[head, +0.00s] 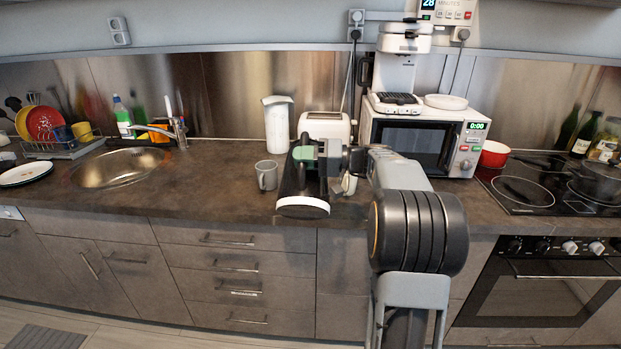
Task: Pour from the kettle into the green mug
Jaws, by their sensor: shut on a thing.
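My gripper (333,160) is in front of the toaster, over the front half of the worktop. It is shut on a dark kettle (303,185) with a pale rounded end that faces me. The kettle seems tilted; its spout is hard to make out. A small green patch (305,152) shows at the kettle's far end. It may be the green mug, but I cannot tell. I cannot see any liquid.
A grey mug (266,175) stands just left of the kettle, and a cream mug (349,184) is partly hidden by my arm. A white jug (277,124) and a toaster (325,127) stand behind. A microwave (425,140) is right. Worktop between sink (120,168) and grey mug is clear.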

